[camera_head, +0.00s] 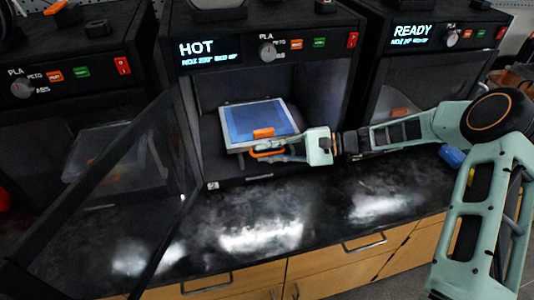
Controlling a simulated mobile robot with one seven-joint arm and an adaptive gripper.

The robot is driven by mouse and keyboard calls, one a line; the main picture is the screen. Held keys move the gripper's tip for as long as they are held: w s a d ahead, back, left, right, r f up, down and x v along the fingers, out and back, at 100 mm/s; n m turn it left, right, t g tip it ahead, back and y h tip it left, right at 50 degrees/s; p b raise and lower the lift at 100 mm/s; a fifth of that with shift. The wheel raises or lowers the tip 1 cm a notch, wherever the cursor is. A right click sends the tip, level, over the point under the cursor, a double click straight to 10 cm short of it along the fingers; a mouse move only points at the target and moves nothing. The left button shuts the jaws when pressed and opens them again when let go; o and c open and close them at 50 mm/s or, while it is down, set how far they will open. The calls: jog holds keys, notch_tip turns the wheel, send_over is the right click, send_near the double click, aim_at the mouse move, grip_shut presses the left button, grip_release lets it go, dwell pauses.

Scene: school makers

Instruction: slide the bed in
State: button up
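The bed (281,112) is a flat plate with a pale rim, a blue top and an orange tab (263,133) at its front edge. It sits in the open chamber of the middle printer (221,101), whose display reads HOT. My gripper (256,150) is at the chamber mouth, just in front of and below the orange tab, reaching in from the right. Its orange-tipped fingers appear close to the bed's front edge; I cannot tell whether they touch it. The gap between the fingers is not clear, and no held thing shows.
The middle printer's door (135,180) stands swung open to the left, over the black counter (300,215). Another printer (75,130) stands at left, and one marked READY (410,36) at right. A small blue object (452,156) lies at right on the counter. The counter's front is clear.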

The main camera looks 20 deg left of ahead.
jog(key=o, duration=1.1)
jog(key=r, duration=0.8)
jog(key=shift+w+a, duration=0.35)
jog(key=shift+a, duration=0.05)
jog(key=shift+c, duration=0.2)
jog(key=shift+s+d+r, duration=0.2)
jog(key=shift+d+r, duration=0.1)
jog(key=shift+r, duration=0.35)
jog(key=shift+s+d+r, duration=0.2)
jog(key=shift+d+r, duration=0.1)
jog(key=shift+r, duration=0.3)
jog(key=c, duration=1.1)
jog(key=shift+o, duration=0.2)
jog(key=shift+w+a+f, duration=0.1)
jog(key=shift+a, duration=0.05)
jog(key=shift+f, duration=0.1)
